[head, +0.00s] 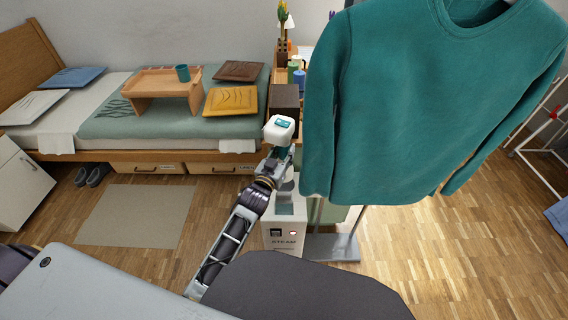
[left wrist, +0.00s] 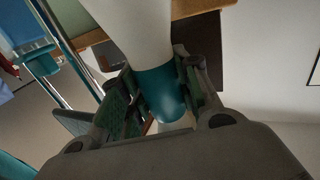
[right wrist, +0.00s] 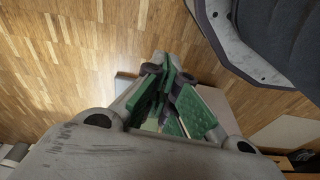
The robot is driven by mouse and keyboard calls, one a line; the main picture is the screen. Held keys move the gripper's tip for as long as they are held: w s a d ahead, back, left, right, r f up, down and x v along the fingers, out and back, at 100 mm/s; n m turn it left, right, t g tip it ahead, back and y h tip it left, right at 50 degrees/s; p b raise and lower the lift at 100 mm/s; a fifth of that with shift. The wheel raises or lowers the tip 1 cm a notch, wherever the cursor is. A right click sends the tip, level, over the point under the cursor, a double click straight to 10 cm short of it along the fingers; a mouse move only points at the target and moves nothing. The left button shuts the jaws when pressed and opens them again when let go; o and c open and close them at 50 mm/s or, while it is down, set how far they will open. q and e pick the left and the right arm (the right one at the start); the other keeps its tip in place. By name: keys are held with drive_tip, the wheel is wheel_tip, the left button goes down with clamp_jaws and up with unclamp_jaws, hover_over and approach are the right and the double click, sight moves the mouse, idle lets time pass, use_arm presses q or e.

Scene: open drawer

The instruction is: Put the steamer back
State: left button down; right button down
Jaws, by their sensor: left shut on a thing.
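The steamer's white head (head: 280,128) with a small teal screen is held upright in my left gripper (head: 279,158). In the left wrist view its white handle (left wrist: 143,35) with a teal band (left wrist: 158,92) runs between the fingers of my left gripper (left wrist: 157,98), which is shut on it. The white steamer base (head: 284,238), marked STEAM, stands on the floor below, partly behind my left arm. My right gripper (right wrist: 168,85) shows only in the right wrist view, its green-padded fingertips close together and with nothing seen between them.
A teal sweater (head: 430,100) hangs just right of the steamer head, above a grey stand foot (head: 333,248). Behind are a bed with a wooden tray (head: 165,85), cushions and a brown box (head: 284,100).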

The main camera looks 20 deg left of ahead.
use_arm(q)
drive_tip(key=shift+f, duration=0.15)
use_arm(e)
drive_tip(key=shift+a+r, duration=0.1)
drive_tip(key=shift+r, duration=0.15)
use_arm(q)
drive_tip(key=shift+f, duration=0.1)
